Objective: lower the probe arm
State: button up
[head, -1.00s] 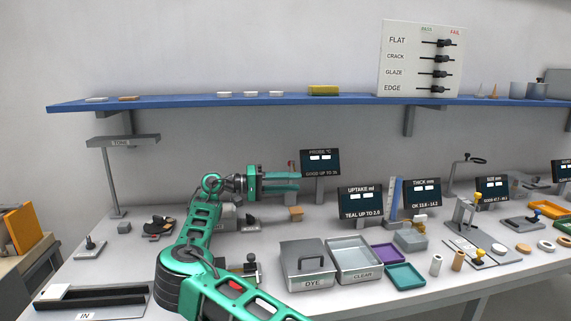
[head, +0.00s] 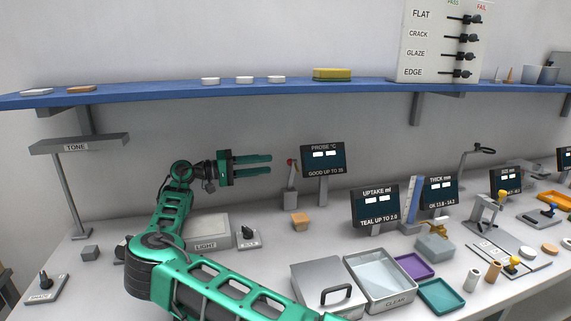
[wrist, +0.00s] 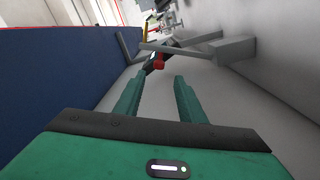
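The probe arm (head: 291,165) is a small thin arm with a red end, raised on a grey post (head: 290,199) left of the PROBE °C display (head: 323,159). My gripper (head: 271,164) is left of the probe arm at about the same height in the head view, its green fingers pointing right toward it with a gap between. The fingers are apart and empty. In the wrist view my gripper (wrist: 160,77) is open, and the red part of the probe (wrist: 158,63) shows just beyond the fingertips. Its exact distance is hard to judge.
A blue shelf (head: 370,87) runs above my gripper and fills the left of the wrist view. The LIGHT box (head: 208,231) is under my arm. The DYE container and CLEAR tray (head: 391,306) are nearer.

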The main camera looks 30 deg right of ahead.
aim_at(290, 162)
jog(key=x, duration=0.9)
jog(key=shift+s+d, duration=0.15)
jog(key=shift+d, duration=0.25)
jog(key=shift+c, duration=0.2)
grip_shut()
